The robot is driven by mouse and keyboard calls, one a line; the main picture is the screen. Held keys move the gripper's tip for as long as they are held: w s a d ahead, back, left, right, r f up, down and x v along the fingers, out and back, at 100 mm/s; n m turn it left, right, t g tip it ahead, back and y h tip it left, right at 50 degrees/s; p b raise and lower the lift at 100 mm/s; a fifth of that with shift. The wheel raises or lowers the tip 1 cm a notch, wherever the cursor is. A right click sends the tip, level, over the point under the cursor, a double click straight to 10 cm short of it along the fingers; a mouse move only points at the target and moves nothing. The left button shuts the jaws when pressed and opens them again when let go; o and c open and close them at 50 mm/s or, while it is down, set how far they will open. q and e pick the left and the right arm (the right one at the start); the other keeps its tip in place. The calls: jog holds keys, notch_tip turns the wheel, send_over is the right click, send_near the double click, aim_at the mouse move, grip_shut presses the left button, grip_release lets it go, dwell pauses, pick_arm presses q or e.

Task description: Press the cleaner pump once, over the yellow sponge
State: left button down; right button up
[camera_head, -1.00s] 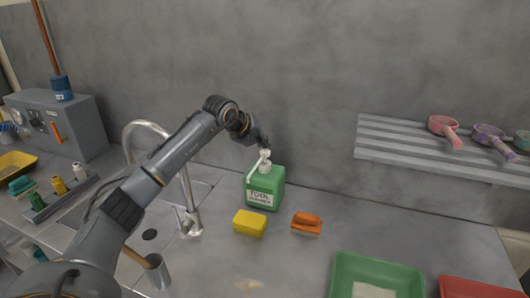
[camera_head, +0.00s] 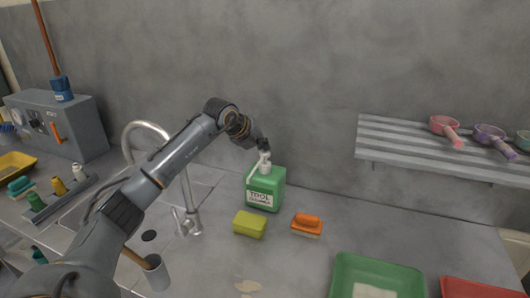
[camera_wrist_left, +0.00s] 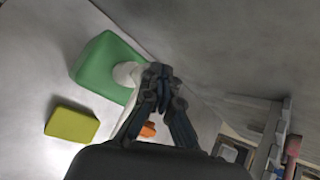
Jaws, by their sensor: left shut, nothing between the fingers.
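The green cleaner bottle (camera_head: 266,190), labelled as tool cleaner, stands upright on the grey counter near the wall. Its white pump (camera_head: 263,161) has a spout that slants down to the left, toward the sponge. The sponge (camera_head: 250,224) lies flat in front of the bottle and looks yellow-green; it also shows in the left wrist view (camera_wrist_left: 72,125). My left gripper (camera_head: 264,149) is shut and empty, its tips right at the top of the pump. In the left wrist view, the closed fingertips (camera_wrist_left: 158,73) overlap the pump's edge; exact contact is hidden. My right gripper is out of view.
A green tub (camera_head: 340,275) is at the front right. The tap (camera_head: 190,190) and a grey cup (camera_head: 156,272) stand left, by my left arm. A slatted shelf (camera_head: 400,150) holds scoops.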

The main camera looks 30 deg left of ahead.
pick_arm(q)
jog(key=shift+s+d+f+b, duration=0.1)
jog(key=shift+f+b, duration=0.35)
jog(key=shift+f, duration=0.45)
dwell(0.4)
jog(key=shift+r+p, duration=0.9)
jog(key=shift+r, duration=0.55)
jog(key=shift+w+r+p, duration=0.2)
jog(key=shift+r+p, duration=0.15)
jog(key=shift+r, duration=0.15)
notch_tip(320, 180, up, 4)
jog(key=p, duration=0.3)
jog(key=shift+r, duration=0.15)
